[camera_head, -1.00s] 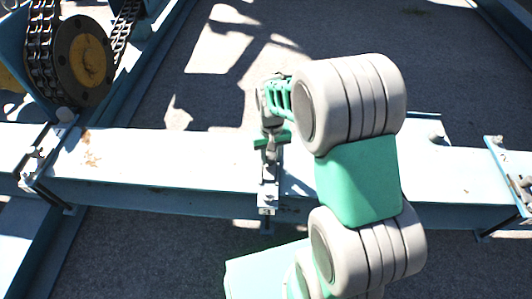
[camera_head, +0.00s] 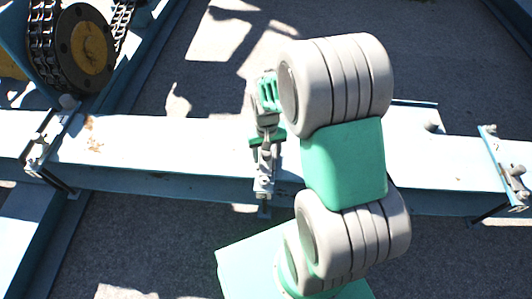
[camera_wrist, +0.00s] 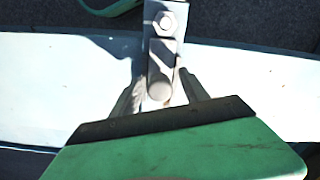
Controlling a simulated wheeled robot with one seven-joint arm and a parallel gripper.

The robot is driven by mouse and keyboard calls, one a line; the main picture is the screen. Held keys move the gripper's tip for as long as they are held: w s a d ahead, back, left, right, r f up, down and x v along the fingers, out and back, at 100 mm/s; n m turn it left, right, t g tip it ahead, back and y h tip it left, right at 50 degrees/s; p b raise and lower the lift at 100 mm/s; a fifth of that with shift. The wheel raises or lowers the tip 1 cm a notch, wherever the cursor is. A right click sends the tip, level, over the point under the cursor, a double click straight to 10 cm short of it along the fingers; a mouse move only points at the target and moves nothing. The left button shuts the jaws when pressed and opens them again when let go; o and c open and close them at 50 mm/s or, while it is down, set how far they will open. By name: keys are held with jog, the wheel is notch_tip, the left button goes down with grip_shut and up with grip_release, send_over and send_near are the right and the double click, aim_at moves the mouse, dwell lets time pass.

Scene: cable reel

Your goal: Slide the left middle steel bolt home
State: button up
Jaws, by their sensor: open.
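A grey steel bolt (camera_wrist: 160,86) with a round end shows in the wrist view, lying along a narrow steel bracket (camera_wrist: 163,48) that crosses the pale blue beam (camera_wrist: 255,85). My gripper (camera_wrist: 160,98) is open, with one finger on each side of the bolt. I cannot tell whether either finger touches it. In the head view my gripper (camera_head: 266,150) points down over the beam (camera_head: 175,140) at the middle bracket (camera_head: 264,188). My gripper and wrist hide much of that bracket there.
Another bracket with bolts (camera_head: 42,142) crosses the beam at the left, and one (camera_head: 508,168) at the right. A chain-wrapped wheel (camera_head: 88,48) stands at the upper left. Bare ground (camera_head: 440,60) lies behind the beam.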

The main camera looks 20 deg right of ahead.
notch_tip(320, 180, up, 8)
jog(key=shift+f+p, duration=0.1)
jog(key=shift+p, duration=1)
notch_tip(320, 180, up, 18)
jog(key=s+a+t+p, duration=0.1)
jog(key=s+a+p, duration=0.1)
jog(key=p, duration=0.9)
notch_tip(320, 180, up, 16)
jog(key=n+t+p, duration=0.2)
jog(key=p, duration=0.8)
send_over(266, 153)
jog(key=s+a, duration=0.5)
jog(key=s, duration=0.3)
jog(key=shift+s+a+f, duration=0.1)
jog(key=shift+s+a, duration=0.05)
jog(key=shift+c, duration=0.5)
